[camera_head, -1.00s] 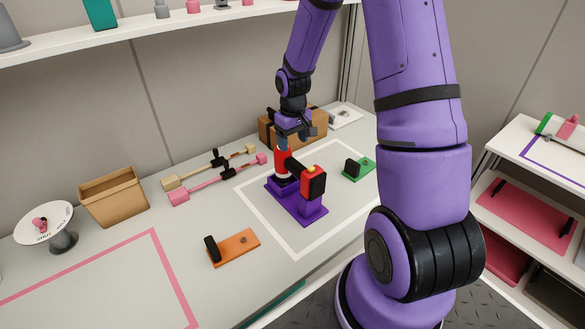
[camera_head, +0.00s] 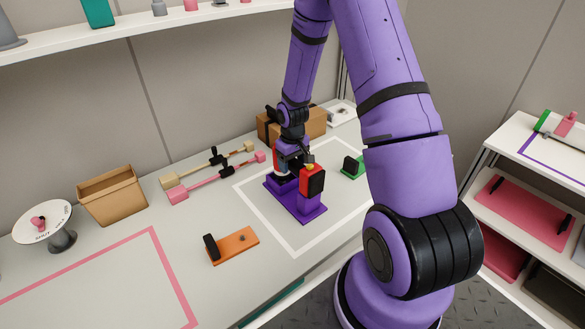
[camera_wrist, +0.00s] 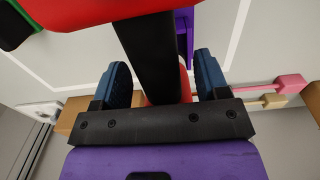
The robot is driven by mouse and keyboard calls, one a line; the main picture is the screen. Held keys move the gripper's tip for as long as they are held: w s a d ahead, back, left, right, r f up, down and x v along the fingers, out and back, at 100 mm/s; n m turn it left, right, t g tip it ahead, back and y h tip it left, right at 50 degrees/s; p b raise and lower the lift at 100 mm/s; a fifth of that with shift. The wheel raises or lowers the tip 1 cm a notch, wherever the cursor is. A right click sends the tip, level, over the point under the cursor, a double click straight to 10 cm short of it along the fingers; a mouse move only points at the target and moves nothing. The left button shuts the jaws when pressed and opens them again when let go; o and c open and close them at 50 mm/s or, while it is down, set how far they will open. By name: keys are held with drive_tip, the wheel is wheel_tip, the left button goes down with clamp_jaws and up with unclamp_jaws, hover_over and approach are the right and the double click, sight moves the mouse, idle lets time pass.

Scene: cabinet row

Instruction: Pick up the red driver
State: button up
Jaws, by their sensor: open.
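The red driver (camera_head: 312,181) with black parts rests on a purple stand (camera_head: 306,212) inside the white square outline on the bench. In the wrist view its black shaft-like part (camera_wrist: 148,60) runs between the two blue fingers of my gripper (camera_wrist: 162,85). My gripper (camera_head: 288,160) is open and low over the driver's back part, with a finger on each side and gaps visible between the fingers and the black part. The driver's red back part is mostly hidden behind my gripper in the head view.
A green block piece (camera_head: 353,166) lies right of the stand, and an orange piece (camera_head: 233,246) lies left of it. A cardboard box (camera_head: 312,122) stands behind my gripper. Pink and tan bars (camera_head: 215,178), a tan bin (camera_head: 112,195) and a round white sign (camera_head: 43,222) stand further left.

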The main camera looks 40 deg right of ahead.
drive_tip(key=c, duration=1)
wheel_tip(320, 180, up, 10)
drive_tip(key=shift+r, duration=0.1)
idle(0.4)
drive_tip(key=shift+o, duration=0.7)
drive_tip(key=shift+c, duration=1)
